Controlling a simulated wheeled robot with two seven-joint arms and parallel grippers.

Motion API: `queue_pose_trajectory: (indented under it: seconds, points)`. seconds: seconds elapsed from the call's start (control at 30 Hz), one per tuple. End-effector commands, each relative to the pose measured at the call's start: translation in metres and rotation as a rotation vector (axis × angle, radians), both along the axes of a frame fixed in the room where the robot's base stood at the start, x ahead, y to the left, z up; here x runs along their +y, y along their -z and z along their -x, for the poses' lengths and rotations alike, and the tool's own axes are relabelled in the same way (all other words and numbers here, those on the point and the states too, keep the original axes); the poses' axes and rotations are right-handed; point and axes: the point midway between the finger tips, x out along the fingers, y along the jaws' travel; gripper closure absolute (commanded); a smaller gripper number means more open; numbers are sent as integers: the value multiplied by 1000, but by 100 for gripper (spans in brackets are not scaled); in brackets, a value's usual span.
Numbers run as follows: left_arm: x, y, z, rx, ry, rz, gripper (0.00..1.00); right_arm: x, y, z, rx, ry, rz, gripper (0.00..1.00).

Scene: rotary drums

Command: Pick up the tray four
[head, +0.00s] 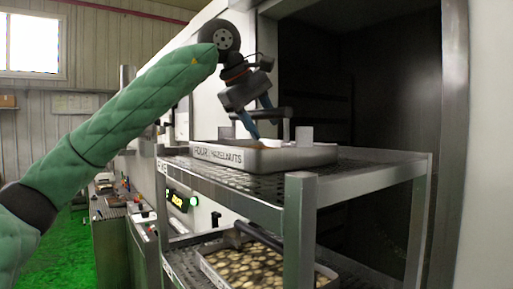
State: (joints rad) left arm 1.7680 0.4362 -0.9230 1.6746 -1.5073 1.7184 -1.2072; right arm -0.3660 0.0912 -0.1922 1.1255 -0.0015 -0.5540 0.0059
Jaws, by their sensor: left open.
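The tray labelled "FOUR HAZELNUTS" (262,158) is a shallow grey metal tray on the top shelf of the rack. A raised bar handle (285,113) stands over it. My left gripper (263,122) is open above the tray, tilted down, with its two blue fingers apart near the handle. The nearer finger reaches down towards the tray's inside; I cannot tell whether it touches anything. The gripper hides part of the handle, and the tray's contents are mostly hidden. My right gripper is out of view.
The metal rack (300,225) has perforated shelves and a front corner post. A second tray (262,268) with pale round pieces sits on the lower shelf. A dark open chamber (395,85) lies behind the rack. Machines with a lit green display (178,200) stand at left.

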Motion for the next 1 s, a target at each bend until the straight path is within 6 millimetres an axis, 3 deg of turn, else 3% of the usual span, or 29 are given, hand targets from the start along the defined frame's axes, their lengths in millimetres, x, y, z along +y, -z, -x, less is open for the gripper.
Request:
queue_pose_trajectory:
  seconds: [0.03, 0.27, 0.3, 1.0]
  points:
    - [0, 0, 0, 0, 0, 0, 53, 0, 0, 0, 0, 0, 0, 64]
    - [0, 0, 0, 0, 0, 0, 98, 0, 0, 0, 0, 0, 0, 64]
    - [0, 0, 0, 0, 0, 0, 100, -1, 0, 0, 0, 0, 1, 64]
    - [0, 1, 0, 2, 1, -1, 100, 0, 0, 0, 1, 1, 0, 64]
